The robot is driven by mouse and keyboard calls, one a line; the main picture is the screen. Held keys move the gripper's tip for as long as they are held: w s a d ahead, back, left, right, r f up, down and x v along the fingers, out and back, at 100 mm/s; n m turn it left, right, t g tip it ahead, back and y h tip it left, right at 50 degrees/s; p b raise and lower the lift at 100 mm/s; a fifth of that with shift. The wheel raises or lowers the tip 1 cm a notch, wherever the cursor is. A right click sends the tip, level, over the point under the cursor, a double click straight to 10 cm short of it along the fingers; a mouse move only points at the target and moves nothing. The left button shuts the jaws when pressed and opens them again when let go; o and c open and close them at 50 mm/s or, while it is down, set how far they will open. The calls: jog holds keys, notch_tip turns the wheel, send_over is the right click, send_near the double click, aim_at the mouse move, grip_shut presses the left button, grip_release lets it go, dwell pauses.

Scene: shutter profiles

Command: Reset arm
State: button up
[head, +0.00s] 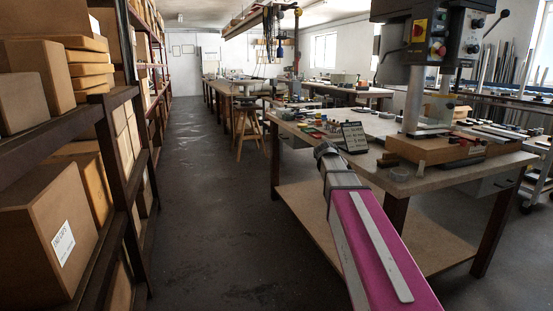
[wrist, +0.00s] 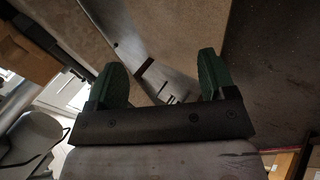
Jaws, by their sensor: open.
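My gripper (wrist: 163,76) shows in the wrist view with two green fingers spread wide apart. Nothing is held between them. A dark mounting bar joins the fingers at their base. In the head view my magenta arm link (head: 378,250) reaches from the lower right toward the middle, ending in a grey joint beside the workbench's front left corner. I cannot make out the gripper fingers in the head view.
A workbench (head: 453,168) with a drill press (head: 428,45) stands at the right. Shelves with cardboard boxes (head: 55,235) line the left. A wooden stool (head: 249,118) stands farther back. The aisle floor (head: 205,215) between shelves and bench is clear.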

jog(key=s+a+f+m+g+y, duration=0.2)
jog(key=s+a+f+y, duration=0.1)
jog(key=s+f, duration=0.9)
jog(key=s+a+f+m+g+y, duration=0.2)
jog(key=s+a+f, duration=0.3)
jog(key=s+f, duration=0.8)
notch_tip(320, 180, down, 2)
jog(key=shift+a+f+y, duration=0.1)
jog(key=shift+a+y, duration=0.15)
jog(key=shift+y, duration=0.55)
